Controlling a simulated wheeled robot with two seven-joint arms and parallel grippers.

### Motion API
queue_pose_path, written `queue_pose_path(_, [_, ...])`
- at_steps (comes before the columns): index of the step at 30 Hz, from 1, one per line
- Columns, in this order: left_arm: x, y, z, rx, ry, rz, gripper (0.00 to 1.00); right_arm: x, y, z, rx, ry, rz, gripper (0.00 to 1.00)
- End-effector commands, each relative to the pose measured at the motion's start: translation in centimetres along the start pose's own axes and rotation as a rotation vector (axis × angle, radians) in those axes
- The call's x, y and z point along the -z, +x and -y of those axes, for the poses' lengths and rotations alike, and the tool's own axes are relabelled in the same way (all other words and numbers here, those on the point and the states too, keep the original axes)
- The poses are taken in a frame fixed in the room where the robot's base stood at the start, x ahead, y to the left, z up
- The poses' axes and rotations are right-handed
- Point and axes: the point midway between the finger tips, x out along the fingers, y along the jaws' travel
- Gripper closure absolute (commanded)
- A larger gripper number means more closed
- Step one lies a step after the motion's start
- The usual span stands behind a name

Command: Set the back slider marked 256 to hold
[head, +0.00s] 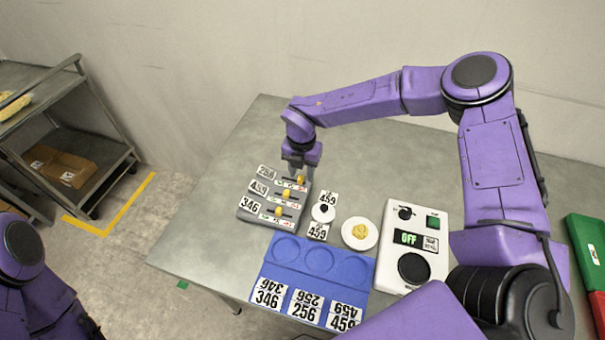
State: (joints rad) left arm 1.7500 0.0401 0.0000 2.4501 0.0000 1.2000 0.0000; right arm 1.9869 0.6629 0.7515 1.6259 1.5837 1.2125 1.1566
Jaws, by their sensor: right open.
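The grey slider panel (246,217) lies on the left part of the table. It has three rows with yellow knobs, tagged 256 at the back, 459 in the middle and 346 in front. The back slider's yellow knob (301,181) is partly hidden by my right gripper (298,174). That gripper points down, open, with its fingertips at the back knob; I cannot tell whether they touch it. The small position marks along the rows are too small to read. My left gripper is out of view; only parts of my left arm show at the lower left.
The middle knob (287,194) and front knob (278,211) sit close in front. Right of the panel are a small dish tagged 459 (323,212), a white plate (346,239) and a white device reading OFF (402,268). A blue tray (280,276) lies in front.

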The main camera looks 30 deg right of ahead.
Motion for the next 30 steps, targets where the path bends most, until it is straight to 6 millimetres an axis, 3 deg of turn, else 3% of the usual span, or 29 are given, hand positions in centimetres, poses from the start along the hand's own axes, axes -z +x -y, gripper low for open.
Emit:
queue_pose_path(6, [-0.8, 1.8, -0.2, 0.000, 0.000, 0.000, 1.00, -0.3, -5.0, 0.1, -0.006, 0.003, 0.004, 0.57])
queue_pose_path(12, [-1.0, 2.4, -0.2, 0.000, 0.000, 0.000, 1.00, -0.2, -8.4, 0.3, -0.003, 0.004, 0.001, 0.57])
queue_pose_path(30, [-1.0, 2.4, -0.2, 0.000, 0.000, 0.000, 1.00, -0.2, -9.0, 0.3, -0.001, 0.004, -0.001, 0.57])
